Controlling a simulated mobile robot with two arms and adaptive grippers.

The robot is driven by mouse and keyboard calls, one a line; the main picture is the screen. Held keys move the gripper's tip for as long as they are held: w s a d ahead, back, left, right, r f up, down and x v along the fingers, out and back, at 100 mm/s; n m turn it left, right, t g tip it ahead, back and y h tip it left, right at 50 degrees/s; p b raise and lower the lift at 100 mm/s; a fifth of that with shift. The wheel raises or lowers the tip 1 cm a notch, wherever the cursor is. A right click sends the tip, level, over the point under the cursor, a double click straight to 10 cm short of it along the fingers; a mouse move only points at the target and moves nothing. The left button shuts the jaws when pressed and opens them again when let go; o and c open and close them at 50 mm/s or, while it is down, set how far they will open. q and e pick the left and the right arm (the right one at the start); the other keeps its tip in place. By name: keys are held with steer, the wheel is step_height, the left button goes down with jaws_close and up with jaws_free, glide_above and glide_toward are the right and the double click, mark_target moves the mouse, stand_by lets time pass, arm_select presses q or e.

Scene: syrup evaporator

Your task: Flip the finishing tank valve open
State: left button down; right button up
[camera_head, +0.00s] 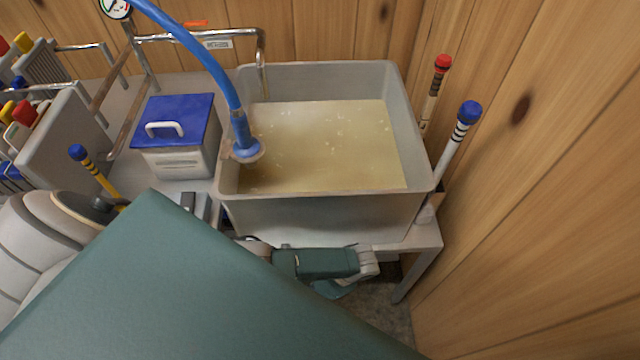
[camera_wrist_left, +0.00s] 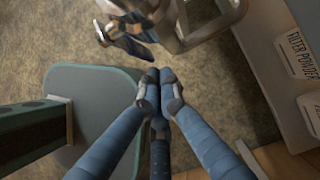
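A large grey open tank (camera_head: 325,215) with yellowish liquid stands on the bench in the head view. In the left wrist view, a metal outlet with a valve (camera_wrist_left: 125,38) shows at the top; its dark, bluish lever slants down to the right. My left gripper (camera_wrist_left: 160,76) points up toward it, its blue fingers meeting at the tips with nothing between them. The tips look a little short of the lever, apart from it. In the head view my arm passes below the tank's front; its gripper cannot be made out. My right gripper is in neither view.
A blue hose (camera_head: 205,62) runs into the tank. A blue-lidded box (camera_head: 178,125) stands left of it. Rods with red (camera_head: 434,88) and blue (camera_head: 461,128) tops stand right, near the wooden wall. A "filter powder" container (camera_wrist_left: 298,54) is at the wrist view's right.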

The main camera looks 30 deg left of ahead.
arm_select(q)
steer(key=v, duration=1)
steer(key=shift+r, duration=0.35)
steer(key=shift+w, duration=0.1)
